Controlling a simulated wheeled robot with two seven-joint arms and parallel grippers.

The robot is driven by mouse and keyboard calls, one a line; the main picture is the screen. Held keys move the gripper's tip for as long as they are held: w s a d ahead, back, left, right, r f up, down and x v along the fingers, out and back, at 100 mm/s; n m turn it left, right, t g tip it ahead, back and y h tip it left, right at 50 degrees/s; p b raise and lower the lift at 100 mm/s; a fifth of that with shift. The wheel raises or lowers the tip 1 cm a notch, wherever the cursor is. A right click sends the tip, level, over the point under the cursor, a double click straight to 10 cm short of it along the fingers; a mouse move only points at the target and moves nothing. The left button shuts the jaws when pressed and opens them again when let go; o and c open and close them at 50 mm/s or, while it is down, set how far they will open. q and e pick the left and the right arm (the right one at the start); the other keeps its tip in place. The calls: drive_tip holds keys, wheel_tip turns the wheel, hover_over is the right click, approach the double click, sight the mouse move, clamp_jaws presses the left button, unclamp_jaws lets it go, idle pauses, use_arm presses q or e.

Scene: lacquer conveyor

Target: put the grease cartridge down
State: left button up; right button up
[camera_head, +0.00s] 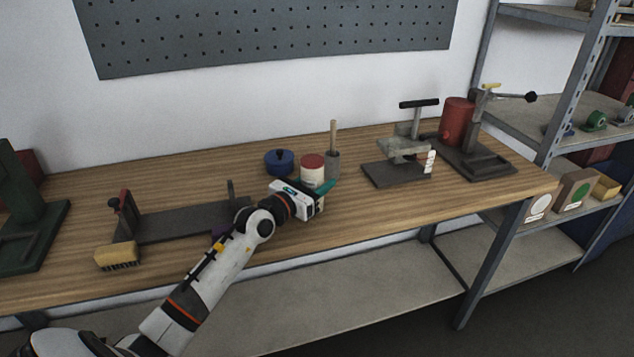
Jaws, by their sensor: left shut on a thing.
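The grease cartridge, which I take to be the white cylinder with a red top (312,170), stands upright over the middle of the wooden bench. My left arm reaches in from the lower left, and its gripper (322,190) is at the cartridge's lower part, shut on it. The gripper hides the cartridge's base, so I cannot tell whether it touches the bench top. Teal shows at the fingers. My right gripper is not in view.
A blue round tin (279,161) is close left of the cartridge, and a grey pot with a wooden handle (332,163) close right. A grey press (395,172) stands further right. A brush (117,256) lies at front left. The bench (420,207) is clear at front right.

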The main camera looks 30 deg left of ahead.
use_arm(q)
drive_tip(key=o, duration=1.2)
drive_tip(key=shift+s, duration=0.15)
drive_tip(key=s, duration=0.3)
drive_tip(key=s+a, duration=0.1)
drive_tip(key=s, duration=0.6)
drive_tip(key=shift+s+a+b, duration=0.2)
drive_tip(key=shift+a+b, duration=0.05)
drive_tip(key=shift+b, duration=0.15)
drive_tip(key=shift+s+a, duration=0.1)
drive_tip(key=shift+s, duration=0.55)
drive_tip(key=shift+r, duration=0.1)
